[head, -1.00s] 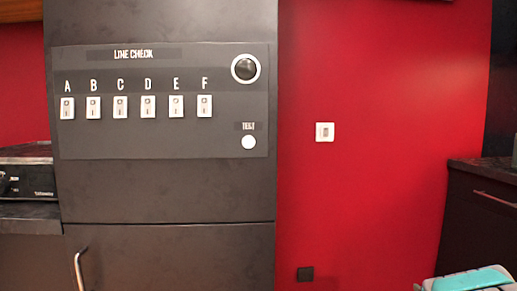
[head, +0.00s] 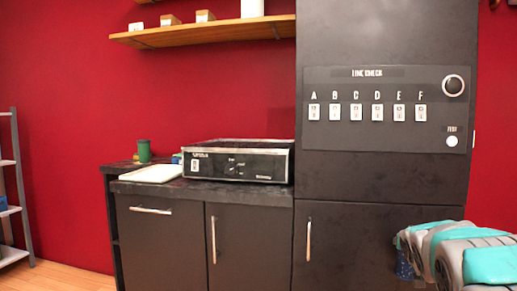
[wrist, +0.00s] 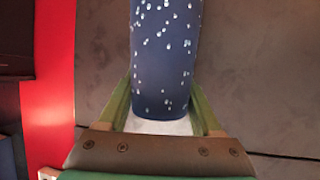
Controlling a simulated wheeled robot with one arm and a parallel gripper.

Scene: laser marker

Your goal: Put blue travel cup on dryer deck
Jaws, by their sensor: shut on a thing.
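The blue travel cup (wrist: 164,60), dark blue with pale speckles, is between the two green fingers of my gripper (wrist: 165,108) in the wrist view. My gripper is shut on it; the cup's far end is cut off by the frame's top. A small speckled part of the cup (head: 404,266) shows at the lower right of the head view, beside my teal and grey arm, which hides the fingers there. A black, silver-edged machine (head: 238,163) with a dark flat top stands on the counter; it may be the dryer deck, but its label is too blurred to tell.
A white tray (head: 152,174) and a green container (head: 144,150) are left of the machine on the dark counter (head: 200,191). A tall dark cabinet (head: 384,190) with a switch panel stands right of it. A wooden shelf (head: 210,33) hangs above. Floor shows at lower left.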

